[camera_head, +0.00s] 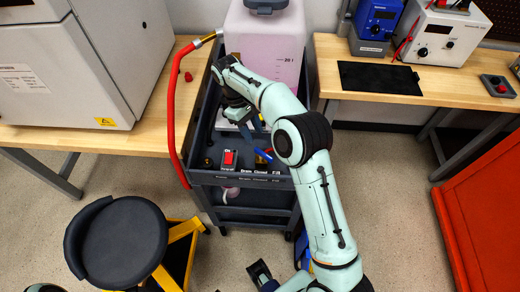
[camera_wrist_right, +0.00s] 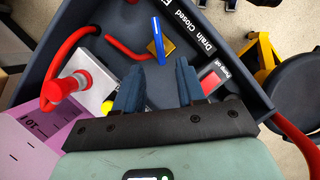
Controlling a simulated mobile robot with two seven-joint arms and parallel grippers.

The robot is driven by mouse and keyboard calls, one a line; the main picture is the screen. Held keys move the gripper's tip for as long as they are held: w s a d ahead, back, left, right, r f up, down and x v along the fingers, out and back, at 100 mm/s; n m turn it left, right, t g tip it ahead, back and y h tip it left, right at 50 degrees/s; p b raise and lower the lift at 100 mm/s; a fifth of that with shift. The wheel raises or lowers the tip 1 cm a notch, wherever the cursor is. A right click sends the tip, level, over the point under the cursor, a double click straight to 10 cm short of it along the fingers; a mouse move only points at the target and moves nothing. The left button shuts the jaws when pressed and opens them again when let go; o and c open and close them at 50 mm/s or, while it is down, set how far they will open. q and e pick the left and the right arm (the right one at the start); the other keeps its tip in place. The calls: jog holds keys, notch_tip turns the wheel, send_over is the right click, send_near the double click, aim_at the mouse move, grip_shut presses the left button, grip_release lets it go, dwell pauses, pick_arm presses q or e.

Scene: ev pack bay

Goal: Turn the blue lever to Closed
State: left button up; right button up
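The blue lever (camera_head: 264,156) is on the dark cart top, close to the front-edge labels Drain, Closed and Fill. In the right wrist view the lever (camera_wrist_right: 158,38) lies over a brass valve body (camera_wrist_right: 153,47), near a red pipe (camera_wrist_right: 122,48). I cannot tell for sure which label it points at. My right gripper (camera_head: 250,127) is over the cart, behind the lever. In the wrist view its fingers (camera_wrist_right: 159,84) are apart with nothing between them, and the lever is beyond the tips, not touched. My left gripper does not show clearly.
A pink-filled tank (camera_head: 265,45) stands at the cart's back. A red hose (camera_head: 172,105) runs down the cart's left side. A red switch (camera_head: 229,158) sits left of the lever. A stool (camera_head: 116,240) stands front left; benches flank the cart.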

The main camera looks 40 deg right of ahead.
aim_at(261, 152)
jog(key=b+x, duration=0.1)
jog(key=x, duration=0.7)
jog(key=shift+f, duration=0.25)
grip_shut()
